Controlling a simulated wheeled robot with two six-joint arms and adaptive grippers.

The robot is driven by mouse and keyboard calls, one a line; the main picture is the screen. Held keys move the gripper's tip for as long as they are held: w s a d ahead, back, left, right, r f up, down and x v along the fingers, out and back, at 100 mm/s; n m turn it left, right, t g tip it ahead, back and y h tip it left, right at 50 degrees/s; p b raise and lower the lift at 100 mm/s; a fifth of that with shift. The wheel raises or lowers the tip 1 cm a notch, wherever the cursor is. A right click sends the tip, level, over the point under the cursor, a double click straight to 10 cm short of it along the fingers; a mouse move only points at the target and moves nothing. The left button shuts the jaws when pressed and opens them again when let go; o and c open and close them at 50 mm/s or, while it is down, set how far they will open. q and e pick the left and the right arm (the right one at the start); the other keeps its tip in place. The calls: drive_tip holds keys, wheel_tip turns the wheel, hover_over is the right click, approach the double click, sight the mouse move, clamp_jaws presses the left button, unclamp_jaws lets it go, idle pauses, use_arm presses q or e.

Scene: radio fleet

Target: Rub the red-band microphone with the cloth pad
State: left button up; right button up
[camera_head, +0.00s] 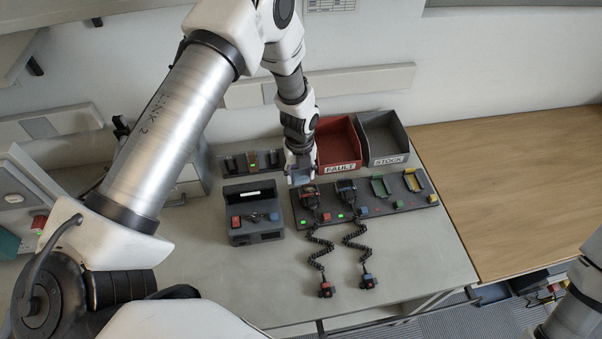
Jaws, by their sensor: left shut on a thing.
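My left gripper (300,171) is above the back of the charging rack, near its left end. It is shut on a small blue-grey piece that looks like the cloth pad (300,178); the fingers hide part of it. The red-band microphone (326,290) lies on the bench near the front, at the end of a black coiled cord, well in front of the gripper and apart from the pad. A similar microphone with a blue mark (367,282) lies to its right. My right gripper is out of view.
The charging rack (385,207) holds two corded radios and green and yellow empty slots. A dark box with coloured buttons (255,227) stands to its left. Red FAULT (339,167) and grey STOCK (389,160) bins stand behind. The bench's front left is clear.

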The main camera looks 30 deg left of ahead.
use_arm(q)
drive_tip(key=shift+r+p, duration=0.7)
drive_tip(key=shift+r, duration=0.65)
